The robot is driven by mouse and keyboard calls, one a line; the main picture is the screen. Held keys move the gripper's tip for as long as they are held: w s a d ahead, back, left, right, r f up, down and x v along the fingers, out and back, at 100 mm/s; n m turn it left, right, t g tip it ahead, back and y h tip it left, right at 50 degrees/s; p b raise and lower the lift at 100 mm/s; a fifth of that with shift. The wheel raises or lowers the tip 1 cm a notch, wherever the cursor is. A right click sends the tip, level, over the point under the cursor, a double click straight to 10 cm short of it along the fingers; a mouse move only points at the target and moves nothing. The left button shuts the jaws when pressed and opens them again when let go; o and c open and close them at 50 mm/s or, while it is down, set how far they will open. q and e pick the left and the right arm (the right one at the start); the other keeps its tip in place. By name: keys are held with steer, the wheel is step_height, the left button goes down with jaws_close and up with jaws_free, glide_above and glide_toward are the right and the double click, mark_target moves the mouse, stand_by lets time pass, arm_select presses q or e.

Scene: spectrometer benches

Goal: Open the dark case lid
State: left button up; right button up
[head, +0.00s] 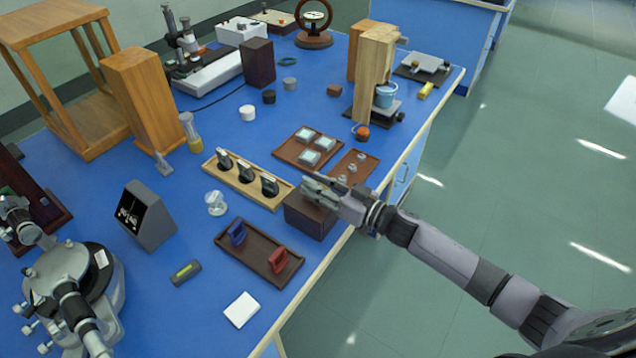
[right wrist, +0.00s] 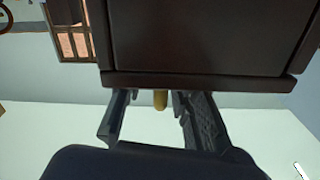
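The dark brown case (head: 309,218) stands near the right edge of the blue bench, and its lid looks shut. My right gripper (head: 318,188) is over the top of the case, partly hiding it. In the right wrist view the dark case (right wrist: 200,40) fills the upper middle, with a projecting lip along its lower edge. A small brass-coloured tab (right wrist: 160,100) shows below this lip, between the two fingers of the right gripper (right wrist: 158,108). The fingers are spread apart; I cannot tell whether they touch the case. My left gripper is not in view.
A wooden rack of dark-handled weights (head: 246,182) stands just left of the case. A brown tray with blue and red pieces (head: 258,256) lies in front. A tray of small lenses (head: 355,168) and a tile tray (head: 305,148) lie behind. The bench edge is close on the right.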

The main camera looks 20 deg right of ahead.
steer(key=shift+c, duration=0.2)
jaws_close()
stand_by(0.6)
